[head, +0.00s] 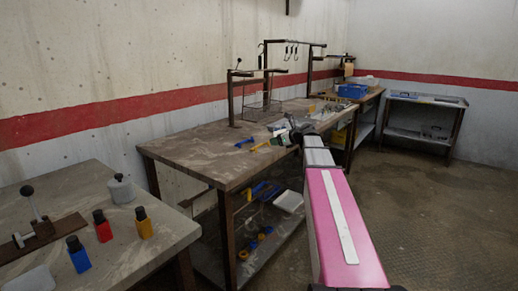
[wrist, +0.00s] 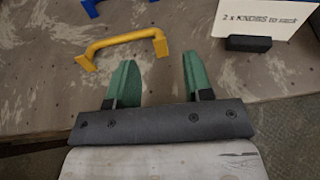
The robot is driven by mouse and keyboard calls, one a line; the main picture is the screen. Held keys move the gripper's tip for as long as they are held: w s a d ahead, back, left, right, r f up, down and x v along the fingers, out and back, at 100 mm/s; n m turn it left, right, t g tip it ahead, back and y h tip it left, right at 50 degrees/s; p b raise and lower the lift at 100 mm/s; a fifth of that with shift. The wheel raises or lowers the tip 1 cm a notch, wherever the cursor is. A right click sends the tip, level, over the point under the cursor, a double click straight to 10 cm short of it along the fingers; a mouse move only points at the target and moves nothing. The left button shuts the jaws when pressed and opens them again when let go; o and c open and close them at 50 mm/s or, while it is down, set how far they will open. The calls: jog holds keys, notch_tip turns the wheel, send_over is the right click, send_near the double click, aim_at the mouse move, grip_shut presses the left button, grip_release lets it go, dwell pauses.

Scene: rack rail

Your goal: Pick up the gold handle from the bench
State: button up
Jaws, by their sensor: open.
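The gold handle (wrist: 121,45) is a yellow-gold bar with two bent ends and lies on the wooden bench. In the wrist view it is at the upper left, just beyond my gripper (wrist: 158,75). My gripper has green fingers, spread apart and empty, pointing towards the bench top. The handle lies ahead and to the left of the fingers, not between them. In the head view the handle shows small and yellow (head: 259,147) near the front edge of the bench (head: 195,160).
A blue handle (head: 244,142) lies farther left on the bench. A white card with printed text (wrist: 262,17) stands in a black block (wrist: 249,43) to the right of the gold handle. A wire rack and hooks stand behind. Bottles (head: 103,226) stand on the nearer table.

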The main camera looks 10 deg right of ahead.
aim_at(269, 145)
jog(key=shift+x, duration=2.75)
jog(key=shift+r, duration=0.15)
grip_shut()
